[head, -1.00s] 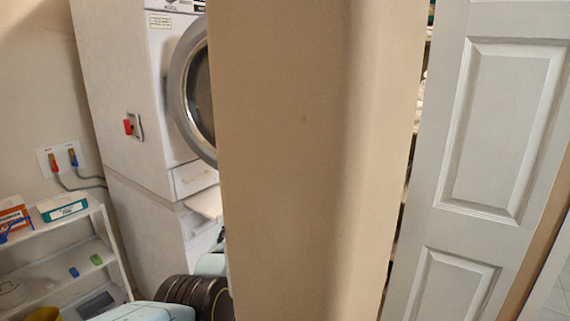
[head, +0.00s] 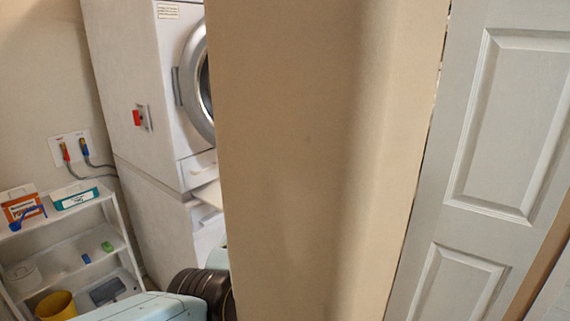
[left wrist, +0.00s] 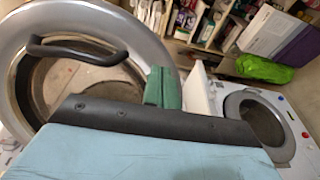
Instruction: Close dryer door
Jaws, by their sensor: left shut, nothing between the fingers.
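The white dryer (head: 148,60) stands at the left of the head view, with its round silver-rimmed door (head: 198,85) half hidden by a beige wall. In the left wrist view a large round silver rim (left wrist: 150,35) with a black handle (left wrist: 75,50) fills the left side. Whether the door is ajar I cannot tell. My left gripper (left wrist: 163,88) shows green fingertips, shut and empty, in front of the rim's right part. Contact is unclear. In the head view my left arm shows low down, its gripper hidden. My right gripper is not in view.
The beige wall (head: 300,150) blocks the middle of the head view. A white panelled door (head: 465,220) stands at right. A white shelf (head: 75,212) with boxes is at left. The wrist view shows another round-door machine (left wrist: 285,150) and stocked shelves (left wrist: 207,30).

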